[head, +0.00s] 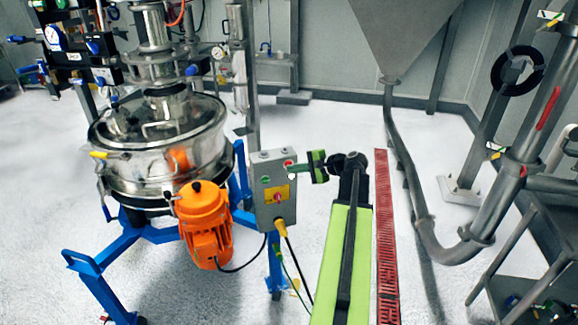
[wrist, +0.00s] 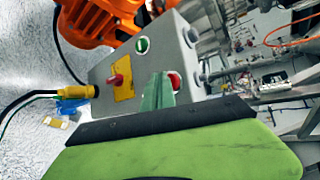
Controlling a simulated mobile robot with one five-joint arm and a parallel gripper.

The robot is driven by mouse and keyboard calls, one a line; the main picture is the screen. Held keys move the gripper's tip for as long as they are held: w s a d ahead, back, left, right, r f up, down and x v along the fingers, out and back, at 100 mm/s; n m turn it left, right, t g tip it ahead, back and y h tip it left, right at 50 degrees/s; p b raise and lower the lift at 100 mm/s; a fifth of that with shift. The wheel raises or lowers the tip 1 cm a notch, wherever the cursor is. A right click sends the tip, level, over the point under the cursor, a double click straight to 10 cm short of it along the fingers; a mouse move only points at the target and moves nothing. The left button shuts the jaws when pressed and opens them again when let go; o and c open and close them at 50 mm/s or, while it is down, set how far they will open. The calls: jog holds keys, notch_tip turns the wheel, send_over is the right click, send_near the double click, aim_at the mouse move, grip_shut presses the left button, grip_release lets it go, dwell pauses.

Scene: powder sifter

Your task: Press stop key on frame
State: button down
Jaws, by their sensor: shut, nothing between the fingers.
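The grey control box (head: 262,214) is mounted on the blue frame, right of the sifter. Its red stop key (head: 288,162) is at the upper right of the front face. A green key (head: 266,180) and a red knob on a yellow plate (head: 277,195) share that face. My gripper (head: 298,169) is shut and empty, just right of the box at the red key's height. In the wrist view the green fingers (wrist: 158,92) reach to the red key (wrist: 176,81) and partly cover it. I cannot tell whether the tip touches it.
The steel sifter (head: 150,165) and orange motor (head: 205,222) stand left of the box. A yellow plug (head: 281,228) with cables hangs under the box. A red floor grating (head: 385,240) and grey pipe (head: 425,225) lie right of my arm.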

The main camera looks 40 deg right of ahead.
jog(key=shift+w+d, duration=0.15)
jog(key=shift+w, duration=0.1)
jog(key=shift+s, duration=0.1)
dwell(0.5)
jog(key=shift+s+a, duration=0.35)
jog(key=shift+s, duration=0.3)
jog(key=s, duration=0.1)
jog(key=s+a, duration=0.1)
jog(key=s, duration=0.1)
jog(key=s+a, duration=0.1)
jog(key=shift+s+a, duration=0.15)
jog(key=shift+s, duration=0.1)
dwell(0.6)
